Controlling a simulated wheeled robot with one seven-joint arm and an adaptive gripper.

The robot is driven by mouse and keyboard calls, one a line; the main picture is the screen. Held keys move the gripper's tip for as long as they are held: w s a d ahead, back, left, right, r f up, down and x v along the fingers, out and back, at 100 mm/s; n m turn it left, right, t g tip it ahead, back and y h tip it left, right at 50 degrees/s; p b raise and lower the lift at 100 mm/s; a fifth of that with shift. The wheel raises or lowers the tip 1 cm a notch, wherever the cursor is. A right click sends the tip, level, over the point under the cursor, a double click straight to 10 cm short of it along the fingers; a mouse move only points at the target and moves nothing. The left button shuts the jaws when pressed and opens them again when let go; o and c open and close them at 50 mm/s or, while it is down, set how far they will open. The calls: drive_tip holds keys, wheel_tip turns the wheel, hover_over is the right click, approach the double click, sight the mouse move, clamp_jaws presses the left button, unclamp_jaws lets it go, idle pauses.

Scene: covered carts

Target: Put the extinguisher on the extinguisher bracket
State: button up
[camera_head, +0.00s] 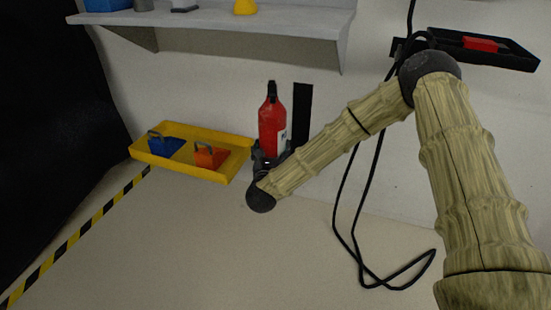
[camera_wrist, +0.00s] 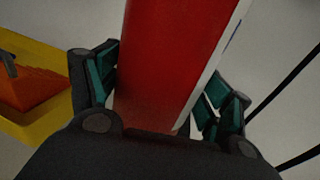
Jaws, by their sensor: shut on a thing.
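The red extinguisher (camera_head: 271,130) with a black top and a white label stands upright in the head view, near the back wall. My gripper (camera_head: 270,160) is at its lower part. In the wrist view the gripper (camera_wrist: 160,100) has its teal-padded fingers on both sides of the red body (camera_wrist: 175,60), shut on it. Whether the extinguisher's base touches the surface below is hidden by my gripper and wrist. A black upright strip (camera_head: 302,112), which looks like the extinguisher bracket, is on the wall just right of the extinguisher. Its lower end is partly hidden.
A yellow tray (camera_head: 143,153) with a blue item (camera_head: 166,146) and an orange item (camera_head: 210,155) is left of the extinguisher. A grey shelf (camera_head: 215,20) is above. Black cable (camera_head: 340,215) hangs at right, below a black tray (camera_head: 510,52). The floor in front is clear.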

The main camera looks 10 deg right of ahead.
drive_tip(key=w+d+f+b, duration=0.4)
drive_tip(key=w+d+b, duration=0.3)
drive_tip(key=w+d, duration=0.2)
drive_tip(key=shift+w+f, duration=0.25)
drive_tip(key=shift+w, duration=0.45)
drive_tip(key=shift+f, duration=0.1)
drive_tip(key=o, duration=2.1)
drive_tip(key=shift+s+f, duration=0.1)
